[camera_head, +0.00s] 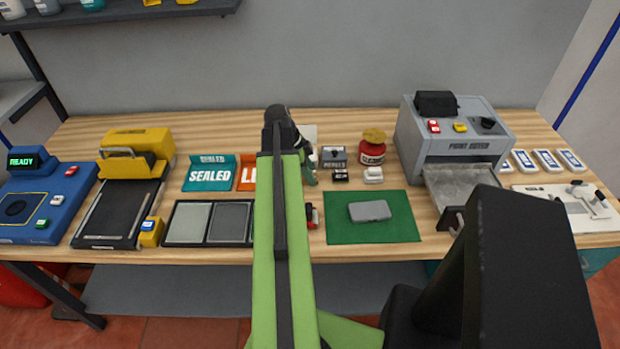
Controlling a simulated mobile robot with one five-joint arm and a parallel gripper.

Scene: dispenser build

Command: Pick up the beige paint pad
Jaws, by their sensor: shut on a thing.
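My green arm reaches over the middle of the table. My gripper (309,170) is small and partly hidden behind the arm, to the left of a dark labelled box. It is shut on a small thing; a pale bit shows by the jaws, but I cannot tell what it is. I cannot surely make out the beige paint pad. A small cream block (373,174) lies right of the gripper, apart from it, beside a small black block (340,175).
A green mat (340,232) bears a grey case. Behind it stand a red jar (372,153) and the dark box (333,157). A grey machine (460,140) stands right. A black two-part tray (207,245), a yellow machine (135,150) and a blue console (60,190) are left.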

